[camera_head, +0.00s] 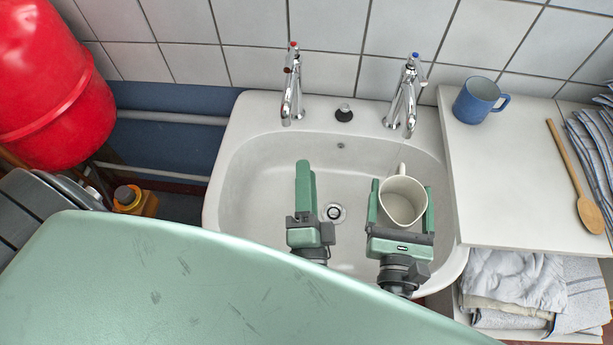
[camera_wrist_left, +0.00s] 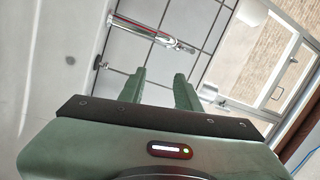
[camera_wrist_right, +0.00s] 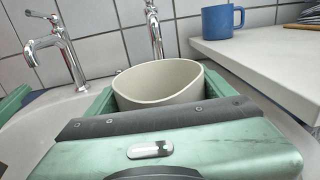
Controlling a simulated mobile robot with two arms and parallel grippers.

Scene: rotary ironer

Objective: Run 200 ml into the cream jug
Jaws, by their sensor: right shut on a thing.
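The cream jug (camera_head: 416,190) is held upright over the right part of the sink, its handle toward the wall. My right gripper (camera_head: 402,204) is shut on it, one finger on each side; the jug also shows in the right wrist view (camera_wrist_right: 160,85). The blue-marked tap (camera_head: 405,95) stands behind the jug. A faint thin line shows below its spout; I cannot tell whether it is running water. No clear water level shows in the jug. My left gripper (camera_wrist_left: 162,88) is open and empty over the sink; the head view shows it edge-on.
A blue mug (camera_head: 474,101) and a wooden spoon (camera_head: 574,180) lie on the right counter (camera_head: 500,190).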

